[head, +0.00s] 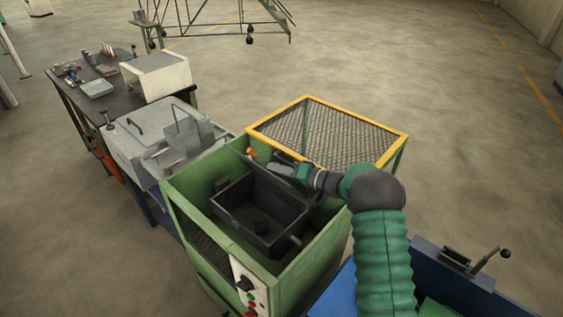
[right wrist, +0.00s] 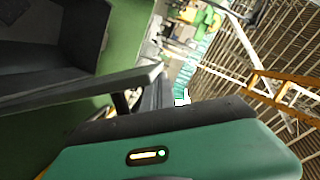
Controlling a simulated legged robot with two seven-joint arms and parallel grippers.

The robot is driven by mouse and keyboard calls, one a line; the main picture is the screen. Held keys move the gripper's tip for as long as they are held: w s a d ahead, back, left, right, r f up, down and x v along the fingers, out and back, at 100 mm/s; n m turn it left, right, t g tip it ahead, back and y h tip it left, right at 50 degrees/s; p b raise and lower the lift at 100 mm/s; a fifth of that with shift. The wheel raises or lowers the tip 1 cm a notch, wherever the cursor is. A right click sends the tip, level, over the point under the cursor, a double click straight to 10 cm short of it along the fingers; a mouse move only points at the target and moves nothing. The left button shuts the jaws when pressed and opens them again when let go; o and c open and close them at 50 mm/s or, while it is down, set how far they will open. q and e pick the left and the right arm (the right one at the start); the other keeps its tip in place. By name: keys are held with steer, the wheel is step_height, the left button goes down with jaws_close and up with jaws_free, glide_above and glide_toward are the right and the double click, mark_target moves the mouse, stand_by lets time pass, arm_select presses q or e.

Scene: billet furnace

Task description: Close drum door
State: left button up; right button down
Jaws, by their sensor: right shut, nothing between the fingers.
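A green machine cabinet (head: 185,195) stands open at the top in the head view. A dark open-topped drum (head: 232,192) sits inside it, with a small dark block in its bottom. The drum also shows in the right wrist view (right wrist: 45,40), with a grey rim bar crossing beside my gripper. I cannot tell for sure which part is the drum door. My right gripper (head: 282,166) is shut and empty by the drum's far right rim. Its fingers are partly hidden in both views, and I cannot tell if they touch the rim. My left gripper is not in view.
A small orange knob (head: 251,153) is near my right gripper. A control panel (head: 250,287) is on the cabinet's front. A grey machine (head: 150,140) and a workbench (head: 75,85) stand to the left.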

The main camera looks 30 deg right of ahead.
steer(key=s+a+f+n+h+b, duration=0.1)
steer(key=s+a+f+n+b, duration=0.1)
steer(key=a+f, duration=0.3)
steer(key=s+a+f+n+h+b, duration=0.1)
steer(key=a+f+n+b, duration=0.2)
steer(key=f, duration=0.5)
steer(key=shift+s+a+f+n+b, duration=0.15)
steer(key=shift+s+a+n+b, duration=0.25)
steer(key=shift+a+b, duration=0.75)
steer(key=shift+a+p, duration=0.25)
steer(key=shift+p, duration=0.1)
